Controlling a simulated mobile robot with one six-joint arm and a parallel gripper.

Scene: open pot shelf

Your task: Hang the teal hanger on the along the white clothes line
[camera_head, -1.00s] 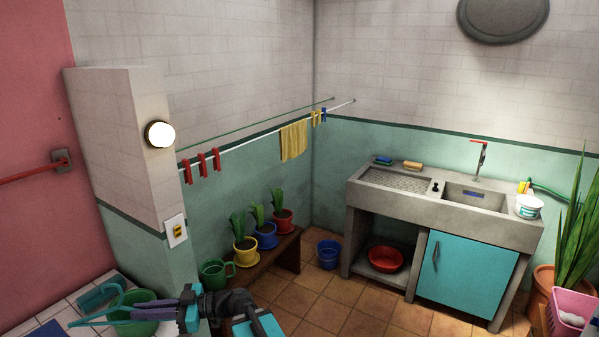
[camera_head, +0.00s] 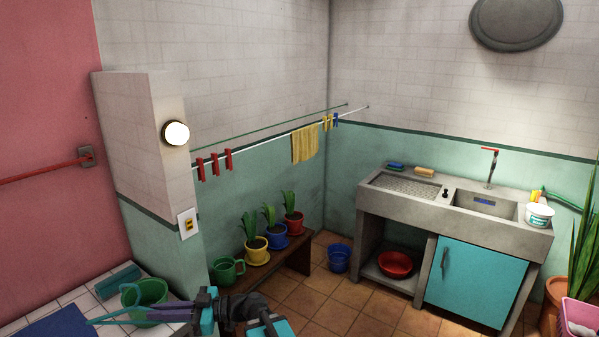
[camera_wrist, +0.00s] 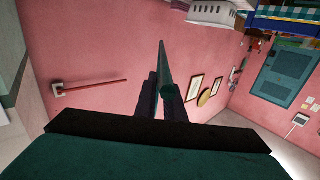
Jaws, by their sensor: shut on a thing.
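The white clothes line (camera_head: 262,141) runs along the tiled wall toward the far corner. It carries red clothes pegs (camera_head: 214,163), a yellow cloth (camera_head: 305,146) and yellow and blue pegs (camera_head: 330,121). My gripper (camera_head: 160,311) is low at the left, in front of and below the near end of the line, apart from it. Its purple fingers are shut on the teal hanger (camera_head: 110,320), which sticks out leftward. In the wrist view, the hanger (camera_wrist: 164,68) shows edge-on as a thin bar between my dark fingers (camera_wrist: 161,100); its full shape is hidden.
A white wall column (camera_head: 140,140) with a round lamp (camera_head: 175,133) stands left of the line. Potted plants (camera_head: 277,235) sit on a bench under it. A green bucket (camera_head: 148,293) is behind my gripper. A concrete sink (camera_head: 400,203) stands right; tiled floor (camera_head: 345,300) is open.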

